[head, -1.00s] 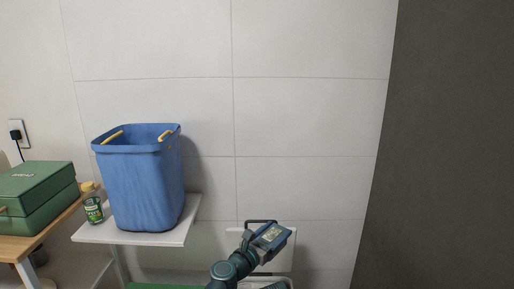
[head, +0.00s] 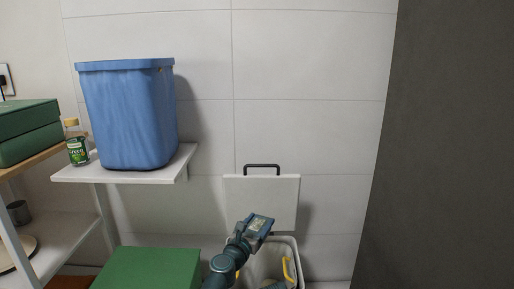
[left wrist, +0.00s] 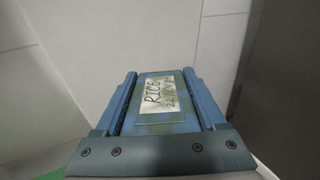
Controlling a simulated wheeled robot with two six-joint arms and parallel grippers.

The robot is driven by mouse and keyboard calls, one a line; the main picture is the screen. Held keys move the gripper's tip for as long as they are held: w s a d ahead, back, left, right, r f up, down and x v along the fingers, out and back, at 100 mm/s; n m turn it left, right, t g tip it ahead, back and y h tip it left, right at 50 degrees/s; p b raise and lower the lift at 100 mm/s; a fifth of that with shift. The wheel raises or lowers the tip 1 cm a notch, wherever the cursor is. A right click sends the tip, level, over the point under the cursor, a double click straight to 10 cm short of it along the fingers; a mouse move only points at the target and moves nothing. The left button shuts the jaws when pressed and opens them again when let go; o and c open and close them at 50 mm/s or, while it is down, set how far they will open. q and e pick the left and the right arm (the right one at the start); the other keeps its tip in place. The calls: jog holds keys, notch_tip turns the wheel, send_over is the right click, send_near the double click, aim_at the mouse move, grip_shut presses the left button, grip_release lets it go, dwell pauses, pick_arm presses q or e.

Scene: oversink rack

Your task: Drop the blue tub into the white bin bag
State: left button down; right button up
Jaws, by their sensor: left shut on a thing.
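The blue tub (head: 262,223), small and flat with a handwritten RICE label, is held in my left gripper (head: 257,228). In the left wrist view the tub (left wrist: 161,97) sits between the two blue fingers, its label readable and its lid grey-green. The white bin bag (head: 262,264) shows as a pale lining in an open bin at the bottom of the head view. The gripper and tub appear over the bin's back left part; their height above it is hard to judge. My arm hides part of the opening. My right gripper is out of view.
The bin's white lid (head: 262,200) stands raised against the wall. A yellow item (head: 289,270) shows in the bin. A large blue basket (head: 128,115) and a green-labelled bottle (head: 76,143) stand on a white shelf at left. A green surface (head: 148,270) lies below, left of my arm.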

pick_arm(q)
notch_tip(320, 180, down, 6)
jog(key=b, duration=0.6)
grip_release()
jog(key=shift+s+a, duration=0.1)
jog(key=shift+s, duration=0.05)
